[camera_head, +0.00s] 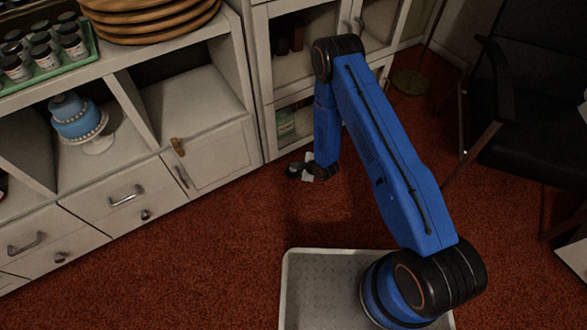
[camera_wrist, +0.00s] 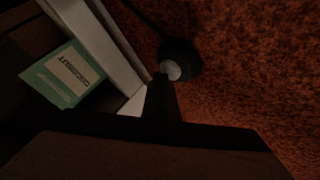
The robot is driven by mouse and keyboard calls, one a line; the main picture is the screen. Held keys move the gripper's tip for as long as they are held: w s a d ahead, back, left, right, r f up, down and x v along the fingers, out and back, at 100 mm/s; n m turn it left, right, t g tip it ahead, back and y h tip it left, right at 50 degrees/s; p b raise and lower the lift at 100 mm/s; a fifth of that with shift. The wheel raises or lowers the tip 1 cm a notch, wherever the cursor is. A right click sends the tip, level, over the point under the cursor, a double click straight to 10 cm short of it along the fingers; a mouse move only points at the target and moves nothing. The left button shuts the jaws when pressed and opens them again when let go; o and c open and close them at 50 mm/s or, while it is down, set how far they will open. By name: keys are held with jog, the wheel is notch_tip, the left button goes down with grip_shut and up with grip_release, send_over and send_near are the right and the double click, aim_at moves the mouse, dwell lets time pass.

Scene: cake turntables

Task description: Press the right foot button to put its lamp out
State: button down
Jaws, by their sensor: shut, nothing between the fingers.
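A round black foot button (camera_wrist: 181,58) with a pale grey dome lies on the red carpet in the wrist view. A thin dark cord runs from it toward the upper left. My gripper (camera_wrist: 162,88) is shut and empty, its dark tip overlapping the near edge of the button in the picture. I cannot tell whether they touch. In the head view my gripper (camera_head: 311,174) is low near the floor beside the cabinet, with a small dark round thing (camera_head: 293,171) just left of it, probably the button. No lit lamp shows in either view.
A white glass-door cabinet (camera_head: 262,75) stands close behind my gripper; a green box (camera_wrist: 68,77) is in it. A brown stand base (camera_head: 411,82) with a pole is behind my arm. A black armchair (camera_head: 535,110) is at right. Carpet (camera_head: 200,260) is clear at front left.

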jog(key=shift+r, duration=0.4)
jog(key=shift+r, duration=3)
